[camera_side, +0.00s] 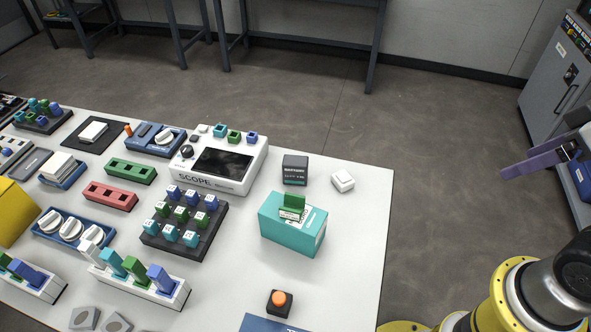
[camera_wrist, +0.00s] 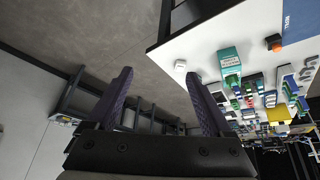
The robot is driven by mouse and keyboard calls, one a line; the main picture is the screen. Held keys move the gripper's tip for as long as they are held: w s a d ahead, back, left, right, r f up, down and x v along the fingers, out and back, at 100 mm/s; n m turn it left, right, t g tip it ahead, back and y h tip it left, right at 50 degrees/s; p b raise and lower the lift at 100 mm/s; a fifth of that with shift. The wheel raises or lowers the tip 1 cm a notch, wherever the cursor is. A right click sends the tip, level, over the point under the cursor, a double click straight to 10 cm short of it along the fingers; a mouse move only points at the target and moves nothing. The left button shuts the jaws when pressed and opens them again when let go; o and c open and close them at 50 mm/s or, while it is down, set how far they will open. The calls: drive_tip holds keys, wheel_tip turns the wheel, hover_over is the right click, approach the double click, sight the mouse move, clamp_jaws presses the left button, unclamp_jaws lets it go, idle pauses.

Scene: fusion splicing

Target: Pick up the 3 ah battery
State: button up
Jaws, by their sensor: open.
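My gripper (camera_side: 505,173) is at the right edge of the side view, off the table and well to the right of the block. In the wrist view its purple fingers (camera_wrist: 159,74) are apart with nothing between them.
A small white block (camera_side: 343,181) lies right of the dark block. The white scope unit (camera_side: 223,163) stands to its left. An orange button (camera_side: 280,300) is at the table's front. Several blocks and racks crowd the left. The table's right strip is clear.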

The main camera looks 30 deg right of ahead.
drive_tip(key=w+a+r+n, duration=0.1)
drive_tip(key=w+r+n, duration=0.3)
drive_tip(key=w+r, duration=0.6)
drive_tip(key=n+g, duration=0.5)
drive_tip(key=n, duration=0.1)
hover_over(295, 161)
wheel_tip(295, 161, down, 25)
drive_tip(key=shift+a+r, duration=0.1)
wheel_tip(295, 161, down, 7)
drive_tip(key=shift+r, duration=0.1)
drive_tip(key=shift+d+f, duration=0.2)
drive_tip(key=shift+f, duration=2.8)
drive_tip(key=shift+w+r, duration=0.1)
clamp_jaws()
